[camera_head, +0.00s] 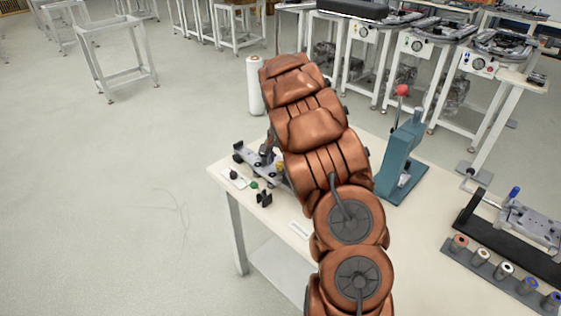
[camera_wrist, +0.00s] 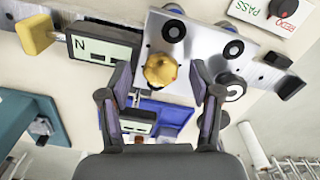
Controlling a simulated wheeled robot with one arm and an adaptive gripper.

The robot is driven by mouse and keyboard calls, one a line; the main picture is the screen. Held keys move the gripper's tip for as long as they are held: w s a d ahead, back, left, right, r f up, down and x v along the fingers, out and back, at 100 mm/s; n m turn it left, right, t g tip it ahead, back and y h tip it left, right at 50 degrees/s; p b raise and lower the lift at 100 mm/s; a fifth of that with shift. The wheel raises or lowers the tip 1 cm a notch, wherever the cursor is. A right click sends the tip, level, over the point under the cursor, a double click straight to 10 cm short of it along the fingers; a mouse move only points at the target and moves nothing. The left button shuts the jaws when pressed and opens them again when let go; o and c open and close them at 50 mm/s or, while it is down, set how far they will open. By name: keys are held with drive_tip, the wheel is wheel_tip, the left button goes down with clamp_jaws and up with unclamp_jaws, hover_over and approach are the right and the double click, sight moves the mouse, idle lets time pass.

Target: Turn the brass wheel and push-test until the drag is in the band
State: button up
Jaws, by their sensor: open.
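The brass wheel (camera_wrist: 161,71) is a yellow, rounded knob on a metal plate (camera_wrist: 200,40) in the wrist view. My gripper (camera_wrist: 159,76) is open, with one finger on each side of the wheel. Gaps show between the wheel and both fingers, and its height relative to the fingertips is hard to tell. A gauge marked N (camera_wrist: 90,46) lies to the left, next to a yellow block (camera_wrist: 35,35). A second small display (camera_wrist: 137,122) shows between the fingers; its reading is not legible. In the head view my arm covers most of the fixture (camera_head: 240,155).
A PASS/REDO card (camera_wrist: 250,12) lies at the upper right of the wrist view. In the head view a teal press (camera_head: 400,155) with a red knob stands right of my arm, and a white cylinder (camera_head: 254,85) stands behind. Several small spools (camera_head: 480,256) are in a rack at right.

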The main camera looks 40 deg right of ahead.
sight(280, 165)
wheel_tip(280, 165, up, 12)
idle(0.6)
idle(0.5)
drive_tip(key=s+a+r+n+g, duration=0.1)
drive_tip(key=s+a+r+n, duration=0.15)
drive_tip(key=s+a, duration=0.65)
drive_tip(key=s+a+r+n, duration=0.2)
drive_tip(key=s+a+n, duration=0.1)
drive_tip(key=s+a, duration=0.6)
drive_tip(key=s+a+f+n, duration=0.2)
drive_tip(key=s+a, duration=0.3)
drive_tip(key=s, duration=0.5)
drive_tip(key=s+a+f+n, duration=0.3)
drive_tip(key=s+a+n, duration=0.1)
drive_tip(key=s, duration=0.5)
drive_tip(key=shift+s+a+f+n+g, duration=0.3)
drive_tip(key=shift+s+a+n+g, duration=0.1)
drive_tip(key=shift+n, duration=0.25)
